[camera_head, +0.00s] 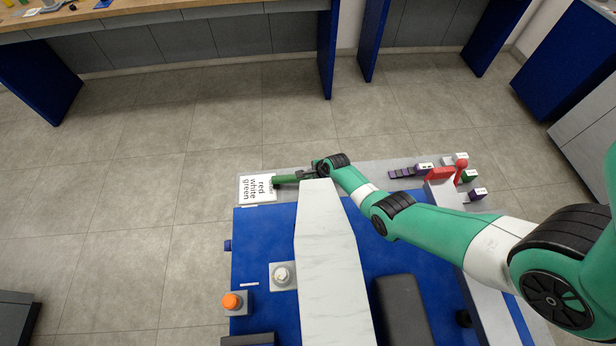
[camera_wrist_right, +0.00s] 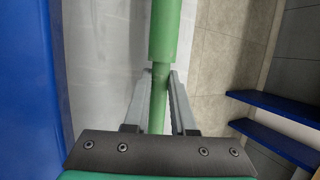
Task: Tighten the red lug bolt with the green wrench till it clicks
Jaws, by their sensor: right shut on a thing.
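The green wrench (camera_head: 290,180) lies level at the back edge of the cart, its green bar pointing left toward a white sign. My right gripper (camera_head: 314,172) is shut on the green wrench. In the right wrist view the green bar (camera_wrist_right: 163,35) runs up between the two grey fingers (camera_wrist_right: 159,95), thicker beyond the fingertips. I cannot make out the red lug bolt for certain; a red block (camera_head: 440,174) and a red ball-topped post (camera_head: 461,164) stand at the back right. My left gripper is not in view.
A sign (camera_head: 258,188) reads red, white, green. Purple and green small parts (camera_head: 408,172) lie at the back right. Floor behind is clear.

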